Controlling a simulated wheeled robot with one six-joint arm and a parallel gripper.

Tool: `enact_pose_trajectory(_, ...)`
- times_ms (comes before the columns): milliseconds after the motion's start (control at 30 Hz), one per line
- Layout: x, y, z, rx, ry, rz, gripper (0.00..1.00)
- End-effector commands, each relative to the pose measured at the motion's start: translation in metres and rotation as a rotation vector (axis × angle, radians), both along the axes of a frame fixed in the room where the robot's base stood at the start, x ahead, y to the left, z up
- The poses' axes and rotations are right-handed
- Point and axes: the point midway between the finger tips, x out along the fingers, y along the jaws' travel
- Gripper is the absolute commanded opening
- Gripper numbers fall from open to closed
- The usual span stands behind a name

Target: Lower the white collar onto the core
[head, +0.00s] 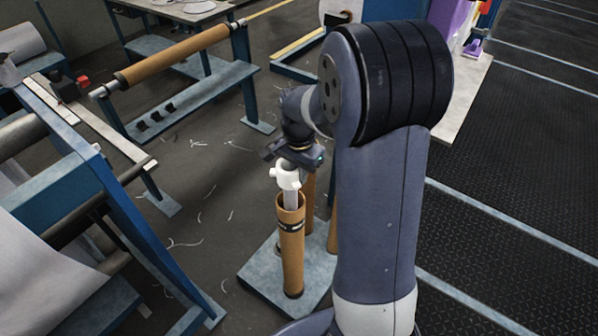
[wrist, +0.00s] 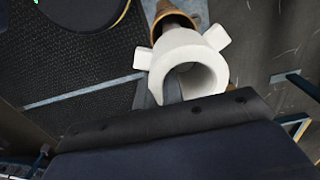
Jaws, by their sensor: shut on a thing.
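The white collar (head: 287,178) is a short ring with stubby side lugs. It is held above the open top of the brown core (head: 292,250), an upright tube with a dark band near its top. A grey piece (head: 291,200) shows between collar and core; I cannot tell what it belongs to. My gripper (head: 292,163) is shut on the collar from above, its fingertips mostly hidden. In the wrist view the collar (wrist: 192,64) shows its round opening, with the core's brown rim (wrist: 173,17) partly hidden behind it.
The core stands on a grey base plate (head: 258,275) with other brown tubes behind it, partly hidden by my arm. A blue machine frame (head: 130,215) stands to the left. A blue stand holds a brown roll (head: 175,55) farther back. Scraps litter the open floor between.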

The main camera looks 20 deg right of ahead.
Motion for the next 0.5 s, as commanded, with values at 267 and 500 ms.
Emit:
enact_pose_trajectory(267, 0.0009, 0.0000, 0.0015, 0.000, -0.004, 0.000, 0.00)
enact_pose_trajectory(500, 0.0010, 0.0000, -0.0041, 0.000, -0.004, 0.000, 0.00)
